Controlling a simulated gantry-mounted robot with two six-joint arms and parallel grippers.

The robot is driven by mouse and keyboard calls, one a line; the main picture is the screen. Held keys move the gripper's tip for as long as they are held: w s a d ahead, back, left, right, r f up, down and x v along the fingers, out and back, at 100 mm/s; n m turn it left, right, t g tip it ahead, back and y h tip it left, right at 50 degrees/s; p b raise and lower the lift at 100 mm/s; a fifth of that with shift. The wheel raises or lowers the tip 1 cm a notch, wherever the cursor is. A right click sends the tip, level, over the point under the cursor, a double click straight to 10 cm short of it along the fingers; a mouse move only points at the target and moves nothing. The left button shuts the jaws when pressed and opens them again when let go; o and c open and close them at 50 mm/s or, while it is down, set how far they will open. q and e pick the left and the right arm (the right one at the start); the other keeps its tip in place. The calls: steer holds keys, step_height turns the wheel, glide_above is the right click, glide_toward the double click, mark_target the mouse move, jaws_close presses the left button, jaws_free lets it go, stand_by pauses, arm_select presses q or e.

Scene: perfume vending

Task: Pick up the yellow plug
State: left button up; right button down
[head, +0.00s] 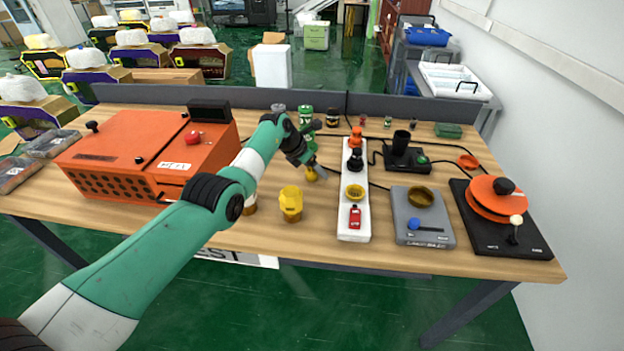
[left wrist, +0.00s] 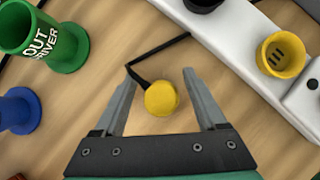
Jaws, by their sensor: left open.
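The yellow plug (head: 311,175) lies on the wooden table, left of the white power strip (head: 353,222). In the left wrist view the plug (left wrist: 161,99) is a round yellow knob with a black cable running up and to the right. My left gripper (head: 316,168) is over the plug in the head view. In the wrist view its open fingers (left wrist: 159,80) stand on either side of the plug, with gaps on both sides. A yellow socket (head: 355,192) is on the strip; it also shows in the wrist view (left wrist: 283,55). My right gripper is not in view.
A yellow container (head: 290,203) stands at the table's front. A green cup (left wrist: 62,42) and a blue item (left wrist: 18,110) are left of the fingers. An orange machine (head: 150,158) fills the table's left. A grey scale (head: 425,228) stands right of the strip.

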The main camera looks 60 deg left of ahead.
arm_select(q)
steer(key=shift+w, duration=0.1)
jaws_close()
steer(key=shift+f, duration=0.1)
stand_by(0.3)
step_height(320, 180, up, 5)
steer(key=p, duration=0.5)
steer(key=shift+f, duration=0.2)
steer(key=s+d+r+p, duration=0.7)
steer(key=d+p, duration=0.4)
steer(key=p, duration=2.5)
steer(key=shift+s+d+r, duration=0.35)
steer(key=shift+r, duration=0.4)
